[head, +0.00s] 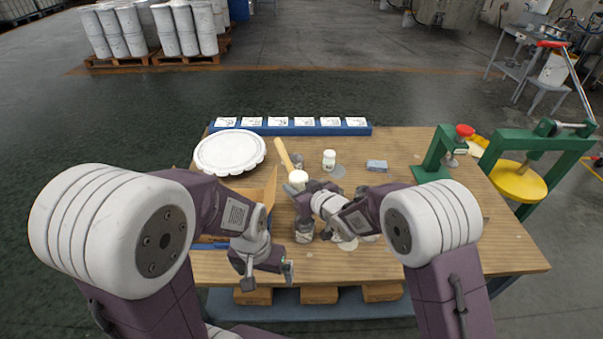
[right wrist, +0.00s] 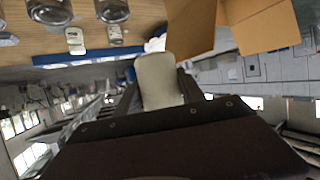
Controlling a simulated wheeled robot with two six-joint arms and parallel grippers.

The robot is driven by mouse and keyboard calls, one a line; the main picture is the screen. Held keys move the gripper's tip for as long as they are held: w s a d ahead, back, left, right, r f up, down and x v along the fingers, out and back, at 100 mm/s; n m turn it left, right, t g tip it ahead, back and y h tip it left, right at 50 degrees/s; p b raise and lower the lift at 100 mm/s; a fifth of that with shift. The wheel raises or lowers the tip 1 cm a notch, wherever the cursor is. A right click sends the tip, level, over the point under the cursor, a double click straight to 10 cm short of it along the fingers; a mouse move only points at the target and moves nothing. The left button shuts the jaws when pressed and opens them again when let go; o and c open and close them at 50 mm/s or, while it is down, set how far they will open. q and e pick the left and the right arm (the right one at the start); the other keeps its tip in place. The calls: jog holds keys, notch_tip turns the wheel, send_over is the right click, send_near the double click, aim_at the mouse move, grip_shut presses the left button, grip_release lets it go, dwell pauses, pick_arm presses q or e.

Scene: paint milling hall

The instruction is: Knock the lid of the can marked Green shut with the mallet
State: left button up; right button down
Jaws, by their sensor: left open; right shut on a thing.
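The mallet has a pale wooden handle (head: 283,154) and a whitish head (head: 298,178). My right gripper (head: 306,190) is shut on the mallet, above the table's middle; a pale part of it also shows between the fingers in the right wrist view (right wrist: 158,82). A can (head: 304,232) stands below and in front of this gripper, partly hidden by my arm. Metal-looking cans show at the top left of the right wrist view (right wrist: 112,10). I cannot read which one is marked Green, nor see how its lid sits. My left gripper (head: 265,265) is open and empty near the table's front edge.
A cardboard box (head: 268,190) stands left of the can, partly behind my left arm. A white round plate (head: 230,152), a small white jar (head: 329,158) and a grey-blue block (head: 376,165) lie farther back. A green press (head: 433,160) stands right; the right tabletop is mostly clear.

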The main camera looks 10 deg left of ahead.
notch_tip(320, 180, down, 3)
jog(key=shift+r+b, duration=0.15)
jog(key=shift+b, duration=0.2)
jog(key=shift+w+d+f, duration=0.25)
jog(key=shift+d, duration=0.3)
jog(key=shift+w+d+f, duration=0.2)
jog(key=shift+d, duration=0.35)
jog(key=f+b, duration=0.2)
jog(key=f, duration=0.1)
jog(key=shift+s+a+f+b, duration=0.2)
jog(key=shift+s+a+b, duration=0.1)
jog(key=shift+b, duration=0.1)
jog(key=shift+w+d+r, duration=0.1)
jog(key=shift+w+d, duration=0.1)
jog(key=shift+d, duration=0.05)
pick_arm(q)
jog(key=f, duration=0.2)
jog(key=d+f, duration=0.1)
jog(key=f, duration=0.1)
jog(key=shift+w+d+f, duration=0.15)
jog(key=shift+f, duration=0.05)
pick_arm(e)
jog(key=shift+s+a, duration=0.1)
jog(key=shift+a, duration=0.05)
